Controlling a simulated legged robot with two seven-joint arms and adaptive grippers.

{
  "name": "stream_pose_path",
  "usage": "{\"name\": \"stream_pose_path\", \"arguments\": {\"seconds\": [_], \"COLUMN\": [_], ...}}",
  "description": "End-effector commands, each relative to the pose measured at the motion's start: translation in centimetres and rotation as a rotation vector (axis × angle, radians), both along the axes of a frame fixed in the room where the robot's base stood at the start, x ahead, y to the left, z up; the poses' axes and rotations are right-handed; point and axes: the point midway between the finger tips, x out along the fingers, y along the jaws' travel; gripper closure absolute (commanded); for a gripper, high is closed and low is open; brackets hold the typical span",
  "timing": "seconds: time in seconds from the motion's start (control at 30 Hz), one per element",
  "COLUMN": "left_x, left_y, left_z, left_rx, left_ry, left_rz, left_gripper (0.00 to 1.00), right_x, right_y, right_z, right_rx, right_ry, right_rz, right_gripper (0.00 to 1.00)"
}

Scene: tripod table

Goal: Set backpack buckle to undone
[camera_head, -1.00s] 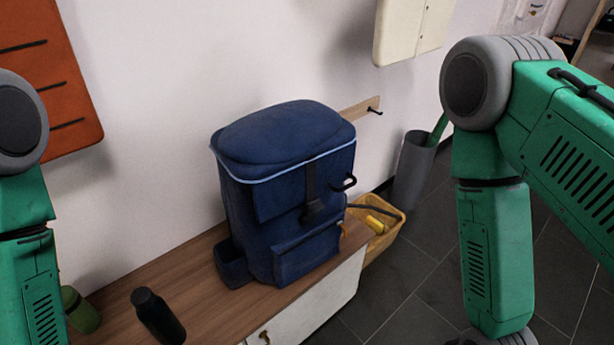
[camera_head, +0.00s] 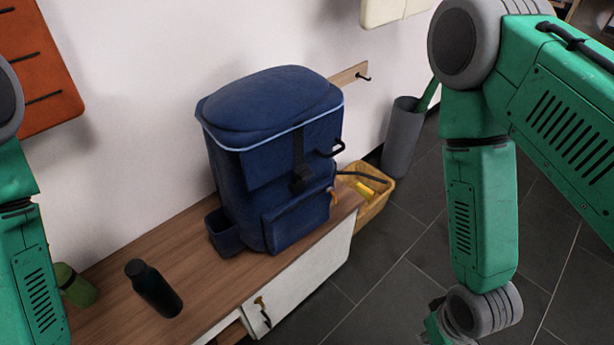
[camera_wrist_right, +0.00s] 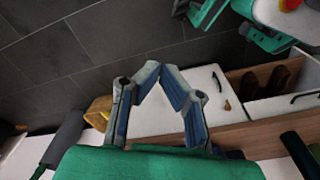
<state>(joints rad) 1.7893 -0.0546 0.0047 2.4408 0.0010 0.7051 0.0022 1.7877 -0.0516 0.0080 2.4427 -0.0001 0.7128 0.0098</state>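The dark blue backpack (camera_head: 270,150) stands upright on the wooden bench top. Its dark front strap runs down to a dark buckle (camera_head: 300,180) just above the front pocket; the buckle is too small to tell whether it is fastened. My right gripper (camera_wrist_right: 162,72) shows in the right wrist view with its fingertips together and nothing between them. In the head view only a small part of it shows at the bottom edge, low and right of the backpack and apart from it. My left arm enters at the left edge; its gripper is out of view.
A yellow basket (camera_head: 372,205) and a grey bin (camera_head: 402,140) stand to the right. A wall hook (camera_head: 363,77) is behind. Dark floor is open in front.

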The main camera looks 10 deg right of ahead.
Motion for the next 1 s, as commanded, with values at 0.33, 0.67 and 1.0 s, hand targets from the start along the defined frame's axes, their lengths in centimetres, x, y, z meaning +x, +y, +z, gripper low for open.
{"name": "stream_pose_path", "arguments": {"seconds": [0.33, 0.67, 1.0], "left_x": [0.0, 0.0, 0.0], "left_y": [0.0, 0.0, 0.0], "left_z": [-1.7, -3.9, -5.3], "left_rx": [0.000, 0.000, 0.000], "left_ry": [0.000, 0.000, 0.000], "left_rz": [0.000, 0.000, 0.000], "left_gripper": [0.46, 0.46, 0.46], "right_x": [0.8, 11.5, 22.2], "right_y": [10.3, 17.7, 13.4], "right_z": [-1.3, 4.2, 11.4], "right_rx": [0.387, 0.982, 1.506], "right_ry": [0.046, 0.213, 0.433], "right_rz": [-0.600, -1.518, -2.089], "right_gripper": [1.00, 1.00, 1.00]}}
